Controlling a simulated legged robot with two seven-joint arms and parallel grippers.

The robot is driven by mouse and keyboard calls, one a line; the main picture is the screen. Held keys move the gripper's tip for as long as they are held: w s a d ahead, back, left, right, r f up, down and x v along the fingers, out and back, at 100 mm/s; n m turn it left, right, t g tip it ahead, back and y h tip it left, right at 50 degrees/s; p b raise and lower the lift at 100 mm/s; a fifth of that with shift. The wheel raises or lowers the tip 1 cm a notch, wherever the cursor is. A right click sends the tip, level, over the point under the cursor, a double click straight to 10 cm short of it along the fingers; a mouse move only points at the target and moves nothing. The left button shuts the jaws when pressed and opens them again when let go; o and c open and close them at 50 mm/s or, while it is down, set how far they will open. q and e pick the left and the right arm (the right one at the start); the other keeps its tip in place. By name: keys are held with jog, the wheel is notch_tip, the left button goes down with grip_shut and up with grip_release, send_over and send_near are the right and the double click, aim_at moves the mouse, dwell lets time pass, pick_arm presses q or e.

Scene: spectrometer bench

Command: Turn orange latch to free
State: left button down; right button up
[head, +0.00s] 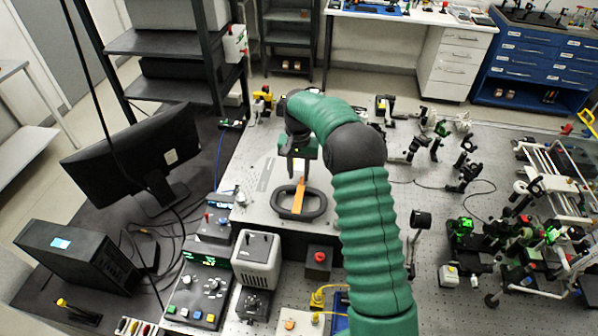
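The orange latch (299,196) is a narrow upright bar in the picture, lying across a black oval ring handle (282,208) on the light grey top plate of an instrument box (262,211). My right gripper (299,174) reaches in from the lower right, pointing down just above the far end of the latch. Its two dark fingers look apart, with a gap between them. Whether they touch the latch, I cannot tell. My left gripper is not in view.
Left of the box stand a monitor (135,150) and a black instrument case (75,262). A grey device (256,262) and a red button box (318,262) stand in front. Optics on posts crowd the perforated bench at right.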

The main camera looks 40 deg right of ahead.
jog(key=shift+s+f, duration=0.2)
jog(key=shift+f, duration=0.1)
jog(key=shift+s, duration=0.25)
jog(key=shift+s+d, duration=0.2)
jog(key=shift+d+f, duration=0.15)
jog(key=shift+c, duration=0.5)
jog(key=shift+w+d+f, duration=0.1)
jog(key=shift+w+f, duration=0.05)
jog(key=shift+w, duration=0.15)
jog(key=c, duration=0.5)
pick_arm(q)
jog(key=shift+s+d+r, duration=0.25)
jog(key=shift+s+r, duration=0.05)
pick_arm(e)
jog(key=shift+a, duration=0.2)
grip_shut()
